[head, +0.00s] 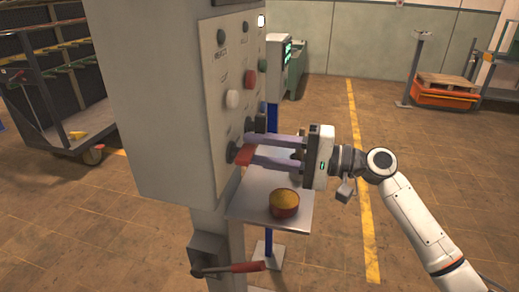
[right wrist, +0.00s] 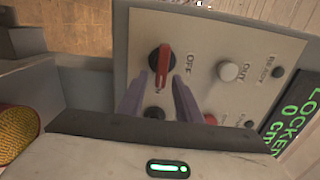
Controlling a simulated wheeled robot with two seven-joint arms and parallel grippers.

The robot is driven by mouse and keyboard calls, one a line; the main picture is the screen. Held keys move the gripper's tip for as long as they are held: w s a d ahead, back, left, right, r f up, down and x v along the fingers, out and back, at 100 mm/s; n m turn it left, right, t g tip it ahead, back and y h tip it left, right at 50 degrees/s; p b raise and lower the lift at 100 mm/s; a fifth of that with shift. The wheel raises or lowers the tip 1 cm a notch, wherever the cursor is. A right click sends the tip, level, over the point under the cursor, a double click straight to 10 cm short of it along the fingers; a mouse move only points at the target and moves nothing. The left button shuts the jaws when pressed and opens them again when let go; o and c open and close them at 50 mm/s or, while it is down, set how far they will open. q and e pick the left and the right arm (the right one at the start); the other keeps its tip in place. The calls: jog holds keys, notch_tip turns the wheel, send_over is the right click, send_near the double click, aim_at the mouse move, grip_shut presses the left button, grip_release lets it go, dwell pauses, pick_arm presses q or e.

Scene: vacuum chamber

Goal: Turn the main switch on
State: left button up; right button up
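The main switch is a red handle on a black round base, on the front of the grey control panel (head: 215,110). It shows in the head view (head: 243,155) and in the right wrist view (right wrist: 164,62), where it lies beside the label OFF. My right gripper (head: 250,148) reaches in from the right with its fingers apart. In the right wrist view the fingertips (right wrist: 159,84) stand on both sides of the handle's lower end; I cannot tell whether they touch it. My left gripper is not in view.
A white knob (head: 232,98) and other buttons share the panel. A green display (right wrist: 292,120) reads LOCKED 0 cm. Below the gripper, a shelf (head: 245,205) holds a red-and-yellow bowl (head: 284,204). A red lever (head: 232,268) juts out low on the column.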

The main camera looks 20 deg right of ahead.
jog(key=b+v, duration=0.2)
jog(key=v, duration=0.8)
jog(key=shift+b, duration=0.35)
jog(key=shift+s+d, duration=0.15)
